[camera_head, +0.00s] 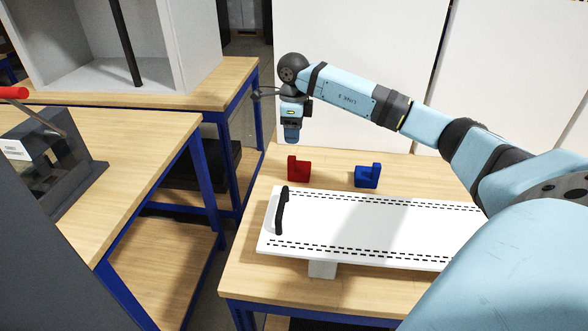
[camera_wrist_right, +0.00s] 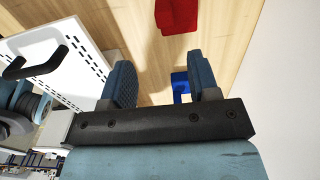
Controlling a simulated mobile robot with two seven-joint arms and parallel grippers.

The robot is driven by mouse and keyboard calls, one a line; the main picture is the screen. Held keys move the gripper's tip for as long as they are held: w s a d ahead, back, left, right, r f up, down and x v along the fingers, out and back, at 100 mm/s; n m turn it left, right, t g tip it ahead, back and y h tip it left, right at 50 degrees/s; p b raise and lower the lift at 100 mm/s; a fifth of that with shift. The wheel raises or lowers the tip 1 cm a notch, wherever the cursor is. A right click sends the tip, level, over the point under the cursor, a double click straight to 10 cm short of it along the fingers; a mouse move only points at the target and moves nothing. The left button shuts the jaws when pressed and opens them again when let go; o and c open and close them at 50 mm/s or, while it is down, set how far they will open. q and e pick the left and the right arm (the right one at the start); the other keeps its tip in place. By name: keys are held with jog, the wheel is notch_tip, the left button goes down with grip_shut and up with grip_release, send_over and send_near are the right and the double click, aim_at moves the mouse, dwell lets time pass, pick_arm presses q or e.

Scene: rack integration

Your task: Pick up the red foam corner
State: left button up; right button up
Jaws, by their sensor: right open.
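The red foam corner (camera_head: 298,169) stands on the wooden table behind the white panel, near the panel's left end. In the right wrist view the red foam corner (camera_wrist_right: 177,14) shows at the top edge, partly cut off, beyond the fingertips. My right gripper (camera_head: 292,136) hangs above and behind the red corner, pointing down. In the right wrist view its two fingers (camera_wrist_right: 160,75) are spread apart with nothing held between them. My left gripper is not in view.
A blue foam corner (camera_head: 368,176) stands to the right of the red one. A white slotted panel (camera_head: 350,230) with a black handle (camera_head: 282,211) lies in front of both. A white wall (camera_head: 350,60) rises behind the table. Another wooden table (camera_head: 110,140) is at left.

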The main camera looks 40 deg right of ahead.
aim_at(294, 157)
notch_tip(294, 157, down, 6)
jog(key=shift+s, duration=0.1)
jog(key=shift+w+d+f+p, duration=0.1)
jog(key=shift+f+p, duration=0.1)
jog(key=shift+f, duration=0.8)
jog(key=shift+w+d+f+p, duration=0.15)
jog(key=shift+f+p, duration=0.05)
jog(key=shift+f, duration=0.8)
jog(key=shift+w+d+f+p, duration=0.1)
jog(key=shift+f+p, duration=0.1)
jog(key=shift+f, duration=0.8)
jog(key=c, duration=1)
jog(key=shift+r, duration=0.1)
